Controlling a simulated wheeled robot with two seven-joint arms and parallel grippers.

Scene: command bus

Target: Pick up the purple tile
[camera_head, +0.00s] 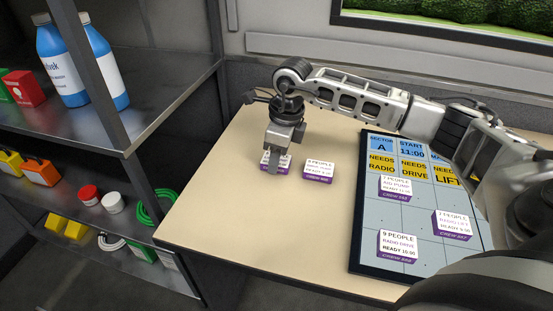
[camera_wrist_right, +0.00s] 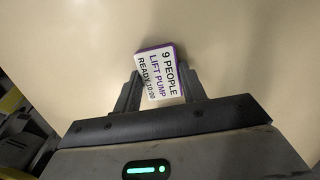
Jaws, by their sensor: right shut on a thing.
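My right gripper (camera_head: 274,160) points down at the table, its fingers on either side of a purple tile (camera_head: 265,162) with a white label. In the right wrist view that tile (camera_wrist_right: 159,76) sits between the two fingertips of the right gripper (camera_wrist_right: 160,92), and its label reads "9 PEOPLE LIFT PUMP READY 10:00". The fingers are shut on it. I cannot tell whether it is off the table. A second purple tile with a white label (camera_head: 318,170) lies on the table just right of the gripper. My left gripper is not in view.
A board (camera_head: 365,225) with a grid lies on the right of the table (camera_head: 240,215). It carries yellow and blue header cards and several purple-edged tiles (camera_head: 397,246). A metal shelf (camera_head: 165,95) with bottles and boxes stands left. The table's front middle is clear.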

